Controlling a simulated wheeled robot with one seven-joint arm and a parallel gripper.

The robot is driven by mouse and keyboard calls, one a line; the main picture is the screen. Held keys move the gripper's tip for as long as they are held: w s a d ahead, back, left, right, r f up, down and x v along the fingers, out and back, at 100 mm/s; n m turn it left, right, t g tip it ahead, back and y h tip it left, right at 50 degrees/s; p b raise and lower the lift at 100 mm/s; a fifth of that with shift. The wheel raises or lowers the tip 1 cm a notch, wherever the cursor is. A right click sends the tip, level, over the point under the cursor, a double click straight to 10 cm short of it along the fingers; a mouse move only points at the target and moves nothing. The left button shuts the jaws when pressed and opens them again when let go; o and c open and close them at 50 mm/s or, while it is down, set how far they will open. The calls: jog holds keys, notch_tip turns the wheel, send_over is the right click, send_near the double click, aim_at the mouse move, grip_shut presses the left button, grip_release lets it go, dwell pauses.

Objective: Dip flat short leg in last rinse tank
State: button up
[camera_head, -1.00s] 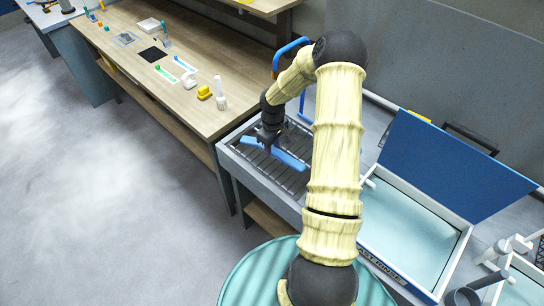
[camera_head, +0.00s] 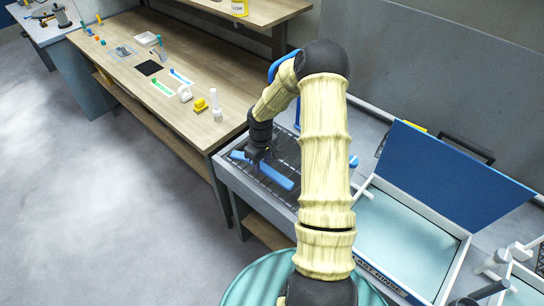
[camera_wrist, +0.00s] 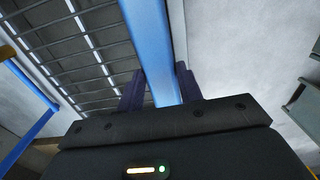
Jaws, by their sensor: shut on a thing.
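A blue flat leg (camera_head: 278,178) is held in my gripper (camera_head: 257,156), above the dark slatted rack in the grey tray. In the wrist view the leg (camera_wrist: 150,45) runs between the two dark fingers of my gripper (camera_wrist: 160,92), which are shut on it. Whether the leg touches the rack I cannot tell. The last rinse tank (camera_head: 448,262) stands to the right of the rack, holding pale blue liquid, with its blue lid (camera_head: 450,175) open behind. Its front label is partly hidden. My forearm stands between rack and tank in the head view.
The rack tray (camera_head: 232,181) adjoins the wooden bench (camera_head: 205,125), which carries small yellow and white items. White fittings and another tank (camera_head: 525,290) stand at the far right. A round teal surface (camera_head: 245,285) is at the bottom. The floor at left is clear.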

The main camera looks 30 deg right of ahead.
jog(key=s+a+f+m, duration=0.4)
jog(key=a+f, duration=0.2)
jog(key=a, duration=0.6)
jog(key=shift+f, duration=0.35)
jog(key=shift+a, duration=0.15)
